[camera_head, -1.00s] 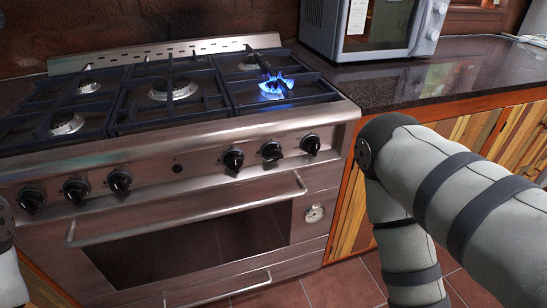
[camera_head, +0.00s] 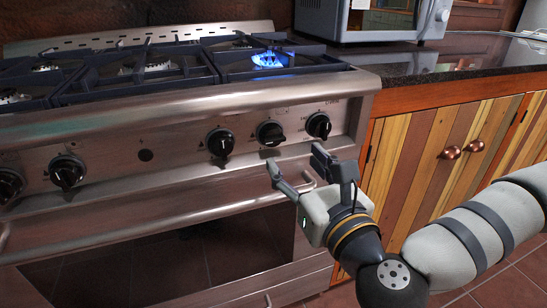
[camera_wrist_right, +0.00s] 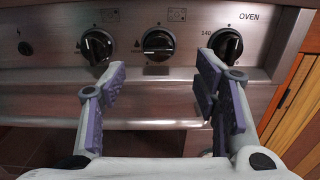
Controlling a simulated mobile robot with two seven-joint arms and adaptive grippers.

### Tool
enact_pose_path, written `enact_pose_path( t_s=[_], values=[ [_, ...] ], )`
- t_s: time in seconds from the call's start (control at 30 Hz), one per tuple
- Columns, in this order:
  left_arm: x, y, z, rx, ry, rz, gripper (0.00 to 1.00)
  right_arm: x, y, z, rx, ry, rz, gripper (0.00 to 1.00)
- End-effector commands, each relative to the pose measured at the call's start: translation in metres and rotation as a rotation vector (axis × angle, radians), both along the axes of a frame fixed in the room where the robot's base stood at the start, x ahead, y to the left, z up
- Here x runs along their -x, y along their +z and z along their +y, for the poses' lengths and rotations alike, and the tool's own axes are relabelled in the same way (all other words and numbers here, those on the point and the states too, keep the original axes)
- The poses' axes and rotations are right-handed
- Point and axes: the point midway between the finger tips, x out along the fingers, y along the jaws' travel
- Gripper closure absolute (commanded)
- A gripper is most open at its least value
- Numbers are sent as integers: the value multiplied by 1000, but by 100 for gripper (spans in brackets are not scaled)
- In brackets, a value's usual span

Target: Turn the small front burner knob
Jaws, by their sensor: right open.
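A row of black knobs runs along the stove's steel front. The middle of the three right-hand knobs (camera_head: 270,132) has its handle turned near horizontal; it also shows in the right wrist view (camera_wrist_right: 158,44). The left one of the three (camera_head: 220,143) and the right one (camera_head: 318,125), beside the word OVEN in the wrist view, have near-upright handles. A blue flame (camera_head: 268,60) burns on the front right burner. My right gripper (camera_head: 296,162) is open and empty, just below and in front of the middle and right knobs. My left gripper is not in view.
The oven handle (camera_head: 150,218) juts out below the knobs, close to my right gripper. Wooden cabinet doors (camera_head: 420,150) stand right of the stove. A grey microwave (camera_head: 370,20) sits on the dark countertop (camera_head: 450,58). Two more knobs are at the left.

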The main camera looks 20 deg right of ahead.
Motion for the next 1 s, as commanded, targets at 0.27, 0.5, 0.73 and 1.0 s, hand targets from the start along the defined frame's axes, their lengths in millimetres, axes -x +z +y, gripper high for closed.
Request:
enact_pose_path(
  t_s=[0.27, 0.5, 0.73, 1.0],
  values=[
    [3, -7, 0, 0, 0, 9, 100, -70, -2, 3, 4, 0, 3, 44],
    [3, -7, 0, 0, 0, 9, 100, -100, -2, 5, 4, 4, 6, 44],
    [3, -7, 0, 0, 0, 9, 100, -102, -3, 5, 4, 4, 7, 44],
    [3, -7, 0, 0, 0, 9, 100, -101, -3, 5, 5, 4, 7, 91]
  ],
)
